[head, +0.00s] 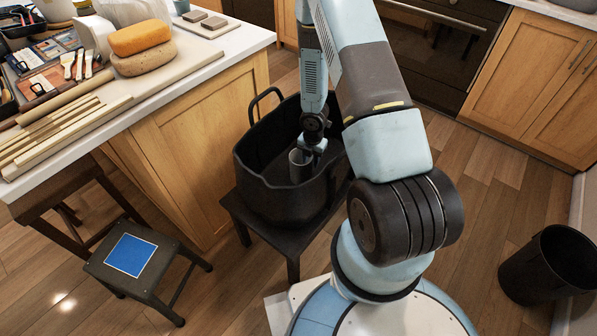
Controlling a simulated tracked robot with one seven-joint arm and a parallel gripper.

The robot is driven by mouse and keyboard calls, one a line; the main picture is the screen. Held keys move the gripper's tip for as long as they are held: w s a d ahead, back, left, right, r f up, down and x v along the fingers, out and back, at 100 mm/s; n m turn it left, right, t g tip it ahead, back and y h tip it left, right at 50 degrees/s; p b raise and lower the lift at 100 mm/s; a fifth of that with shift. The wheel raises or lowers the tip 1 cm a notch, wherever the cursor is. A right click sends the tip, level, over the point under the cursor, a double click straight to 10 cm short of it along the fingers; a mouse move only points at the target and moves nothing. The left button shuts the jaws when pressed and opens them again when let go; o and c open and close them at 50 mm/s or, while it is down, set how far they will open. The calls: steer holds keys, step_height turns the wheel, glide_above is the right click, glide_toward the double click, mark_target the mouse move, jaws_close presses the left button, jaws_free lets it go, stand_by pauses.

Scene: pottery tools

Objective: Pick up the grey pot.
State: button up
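A small grey pot (299,167), shaped like a plain cup, is upright inside a large black tub (262,190) with a raised loop handle. My gripper (311,148) points down into the tub at the pot's upper right rim. The fingertips overlap the rim in this view. The fingers are small and dark here, so I cannot tell whether they are closed on the rim or only beside it. I also cannot tell whether the pot rests on the tub's floor or is raised. My arm hides the tub's right side.
The tub stands on a low dark table (262,234). A white-topped counter (190,75) at left holds sponges (140,38), wooden strips (45,135) and tools. A stool with a blue square (131,254) and a black bin (548,266) stand on the floor.

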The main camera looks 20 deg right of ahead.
mark_target(311, 168)
steer(key=shift+f, duration=2.7)
jaws_close()
